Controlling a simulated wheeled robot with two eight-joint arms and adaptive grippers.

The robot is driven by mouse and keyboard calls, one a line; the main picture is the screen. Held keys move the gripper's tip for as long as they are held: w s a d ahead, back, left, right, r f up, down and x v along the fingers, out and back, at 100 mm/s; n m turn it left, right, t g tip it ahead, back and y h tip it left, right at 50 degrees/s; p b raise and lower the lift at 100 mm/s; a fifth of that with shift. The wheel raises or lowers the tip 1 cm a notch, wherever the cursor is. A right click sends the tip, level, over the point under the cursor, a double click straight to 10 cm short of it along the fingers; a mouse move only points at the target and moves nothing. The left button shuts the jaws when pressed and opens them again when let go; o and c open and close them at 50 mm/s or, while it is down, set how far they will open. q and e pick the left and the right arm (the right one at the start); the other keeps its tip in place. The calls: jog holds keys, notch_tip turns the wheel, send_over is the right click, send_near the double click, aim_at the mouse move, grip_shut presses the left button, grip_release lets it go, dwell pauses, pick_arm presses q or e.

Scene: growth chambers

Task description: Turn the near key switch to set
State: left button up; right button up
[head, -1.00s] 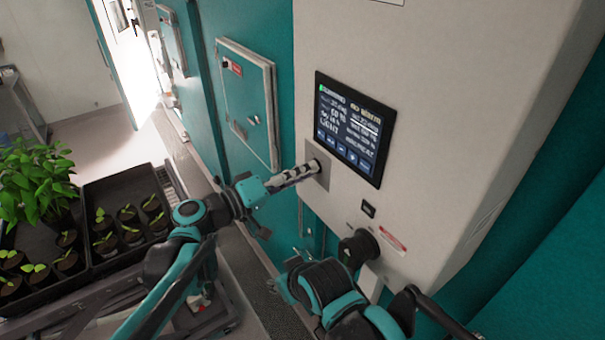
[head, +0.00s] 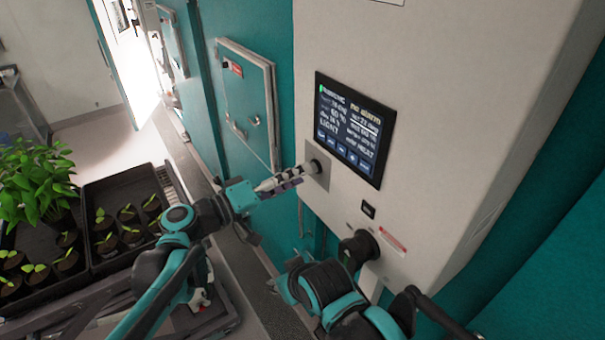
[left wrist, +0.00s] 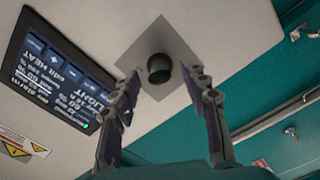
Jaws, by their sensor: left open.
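The key switch (head: 315,167) is a short dark round knob on a square grey plate, on the white control box to the right of the teal door. In the left wrist view the knob (left wrist: 159,68) shows whole, in the middle of its plate. My left gripper (head: 300,173) is open in front of the switch. In the left wrist view its fingertips (left wrist: 165,76) are spread to either side of the knob, with a gap on each side. The knob's setting marks cannot be read. My right arm's end (head: 283,288) is low in the head view; its fingers cannot be made out.
A lit screen (head: 347,130) is just right of the switch. Below are a small black switch (head: 369,210) and a large black round fitting (head: 359,250). A teal door (head: 247,104) stands to the left. A black tray (head: 103,247) of seedlings is at the left.

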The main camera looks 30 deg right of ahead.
pick_arm(q)
jog(key=a, duration=1)
jog(key=shift+s, duration=0.45)
